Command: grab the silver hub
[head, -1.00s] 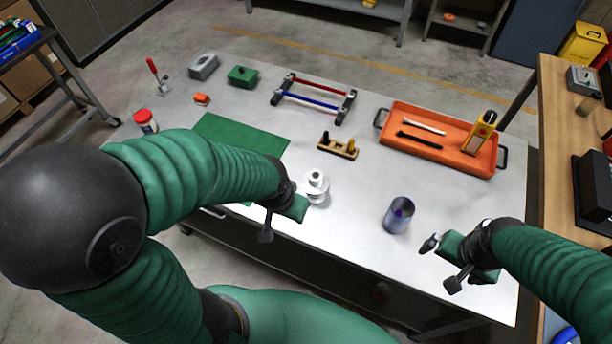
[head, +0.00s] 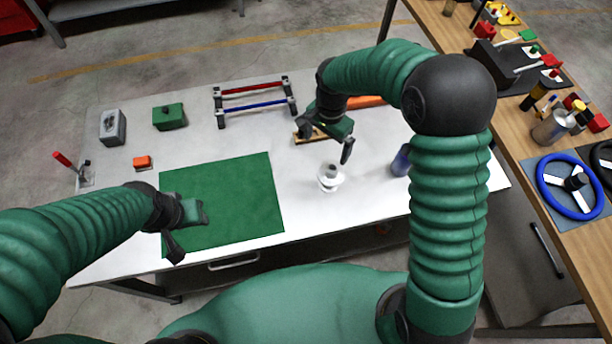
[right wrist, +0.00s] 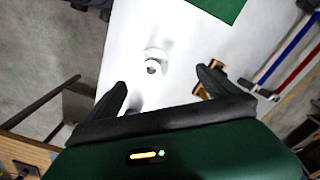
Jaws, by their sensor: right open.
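The silver hub (head: 330,180) is a pale flanged disc with a raised round boss, upright on the metal table right of the green mat. In the right wrist view the hub (right wrist: 153,64) lies ahead, roughly between the fingers. My right gripper (head: 328,141) is open and empty, above the table and a little behind the hub in the head view, apart from it. The right wrist view shows its fingers (right wrist: 162,80) spread wide. My left gripper (head: 187,230) is over the mat's left front part, its fingers apart and empty.
The green mat (head: 232,195) lies left of the hub. A blue-grey cup (head: 401,162) stands right of it, partly behind my right arm. A wooden peg block (head: 312,138) is close behind my right gripper. A red-and-blue rod frame (head: 253,100) stands farther back.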

